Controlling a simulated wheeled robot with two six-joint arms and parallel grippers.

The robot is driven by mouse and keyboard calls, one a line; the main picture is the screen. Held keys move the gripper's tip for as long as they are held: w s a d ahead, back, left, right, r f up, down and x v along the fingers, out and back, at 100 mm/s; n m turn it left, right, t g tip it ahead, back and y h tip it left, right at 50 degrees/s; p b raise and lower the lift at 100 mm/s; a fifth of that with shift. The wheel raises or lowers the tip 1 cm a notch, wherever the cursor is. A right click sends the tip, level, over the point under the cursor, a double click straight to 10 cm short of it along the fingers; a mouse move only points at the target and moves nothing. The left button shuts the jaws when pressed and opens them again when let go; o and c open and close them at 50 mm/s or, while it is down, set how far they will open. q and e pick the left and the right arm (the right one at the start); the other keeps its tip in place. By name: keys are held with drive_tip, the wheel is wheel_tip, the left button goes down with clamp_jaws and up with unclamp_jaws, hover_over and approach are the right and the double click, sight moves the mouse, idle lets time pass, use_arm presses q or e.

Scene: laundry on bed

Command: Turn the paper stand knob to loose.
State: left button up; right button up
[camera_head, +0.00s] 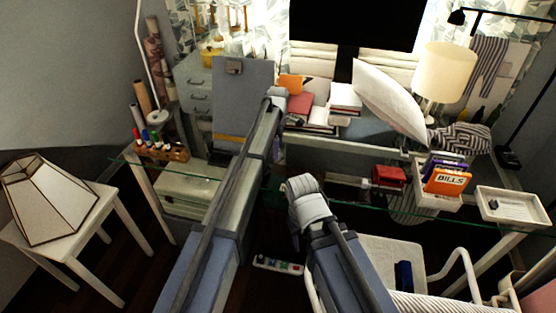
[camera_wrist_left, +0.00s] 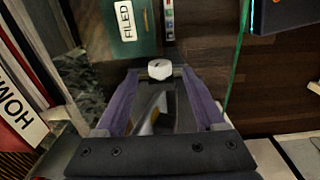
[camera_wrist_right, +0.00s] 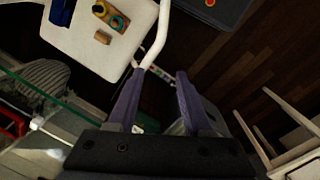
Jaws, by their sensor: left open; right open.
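A small white round knob (camera_wrist_left: 160,69) with a dark mark on its face shows in the left wrist view. I take it for the paper stand knob. My left gripper (camera_wrist_left: 160,76) is open, with one finger to each side of the knob near the tips; I cannot tell if they touch it. A grey-blue board with a clip (camera_head: 232,92), seemingly the paper stand, stands upright behind my left arm in the head view, where the knob cannot be made out. My right gripper (camera_wrist_right: 160,77) is open and empty, lower and nearer in the head view.
A glass desk top (camera_head: 400,228) spans the middle. Books and papers (camera_head: 300,103) lie near my left gripper, with a dark monitor (camera_head: 355,22) behind. An orange bills folder (camera_head: 447,181) and a white tray (camera_head: 510,207) are at right. A white chair (camera_wrist_right: 107,40) is near my right gripper.

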use_arm(q)
wheel_tip(320, 180, down, 4)
drive_tip(key=shift+r+b, duration=0.25)
drive_tip(key=shift+b, duration=1)
clamp_jaws()
